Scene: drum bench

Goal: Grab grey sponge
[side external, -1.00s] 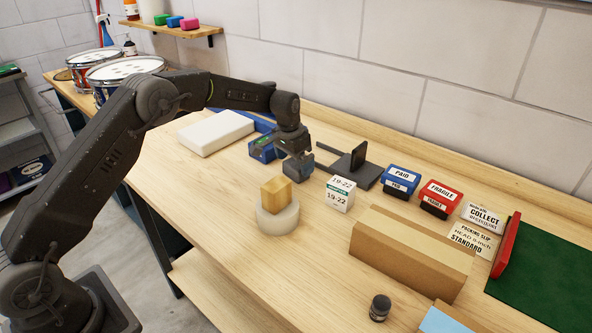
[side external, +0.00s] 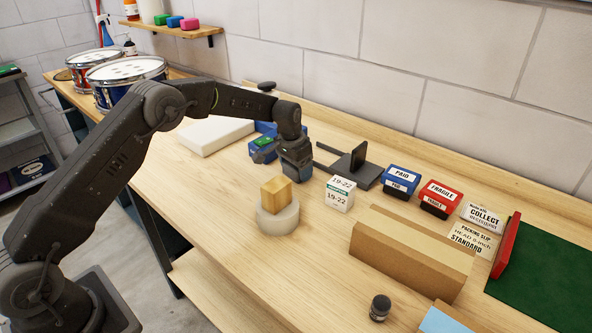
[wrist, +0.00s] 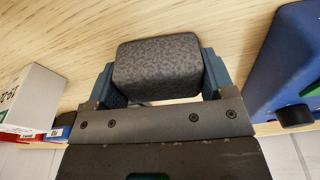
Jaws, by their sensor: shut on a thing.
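The grey sponge (wrist: 157,66) is a dark, speckled block with rounded edges, seen in the wrist view. My gripper (wrist: 160,80) is shut on it, with one blue-grey finger on each side. In the side external view my gripper (side external: 298,172) points down over the bench, between a blue device and a white labelled box. The sponge cannot be made out in that view. Whether it touches the bench is hard to tell.
The blue device (side external: 262,152) is close on one side; the white 19-22 box (side external: 340,193) is on the other. A yellow block (side external: 276,191) sits on a tape roll (side external: 277,219) in front. A black stand (side external: 368,172) and cardboard box (side external: 412,252) stand rightward.

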